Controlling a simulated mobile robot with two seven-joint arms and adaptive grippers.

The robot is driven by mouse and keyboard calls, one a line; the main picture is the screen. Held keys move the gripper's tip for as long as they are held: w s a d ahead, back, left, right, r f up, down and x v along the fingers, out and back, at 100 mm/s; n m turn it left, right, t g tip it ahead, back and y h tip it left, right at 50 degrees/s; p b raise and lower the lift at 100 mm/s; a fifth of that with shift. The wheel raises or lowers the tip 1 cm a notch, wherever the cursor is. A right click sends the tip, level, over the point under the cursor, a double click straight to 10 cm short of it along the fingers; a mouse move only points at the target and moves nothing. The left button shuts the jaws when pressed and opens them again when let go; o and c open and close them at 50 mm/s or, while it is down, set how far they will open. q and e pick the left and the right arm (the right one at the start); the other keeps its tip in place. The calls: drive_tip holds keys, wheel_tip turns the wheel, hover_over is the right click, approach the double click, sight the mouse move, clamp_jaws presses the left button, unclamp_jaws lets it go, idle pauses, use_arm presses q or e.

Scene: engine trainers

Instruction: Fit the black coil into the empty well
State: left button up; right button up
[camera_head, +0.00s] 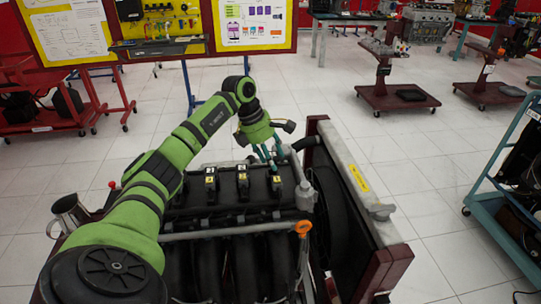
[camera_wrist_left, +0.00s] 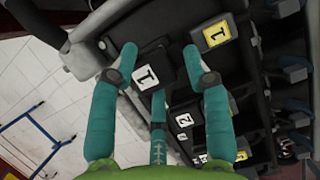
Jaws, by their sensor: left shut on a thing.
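My left gripper (camera_head: 272,156) is over the far right part of the engine's top, pointing down. In the left wrist view its teal fingers (camera_wrist_left: 160,64) are closed around a black coil (camera_wrist_left: 147,77) with a white label reading 1. A coil with a yellow 1 label (camera_wrist_left: 217,33) sits close beside it on the engine. A coil with a white 2 label (camera_wrist_left: 184,120) is farther along the row. In the head view the engine (camera_head: 225,205) shows a row of labelled coils. The held coil's lower end and the empty well cannot be made out. My right gripper is out of view.
A radiator (camera_head: 360,200) with a pale top stands right of the engine. An orange-handled dipstick (camera_head: 304,228) rises at the engine's near side. A blue cart (camera_head: 490,200) is at the far right, and open tiled floor lies between.

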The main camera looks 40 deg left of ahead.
use_arm(q)
drive_tip(key=shift+f+b, duration=0.6)
drive_tip(key=shift+f, duration=0.4)
drive_tip(key=shift+f, duration=0.2)
drive_tip(key=shift+f+b, duration=0.4)
drive_tip(key=shift+f, duration=0.1)
drive_tip(key=o, duration=1.4)
drive_tip(key=shift+c, duration=0.2)
drive_tip(key=shift+w+a+f, duration=0.1)
drive_tip(key=shift+w+f, duration=0.05)
drive_tip(key=shift+s, duration=0.25)
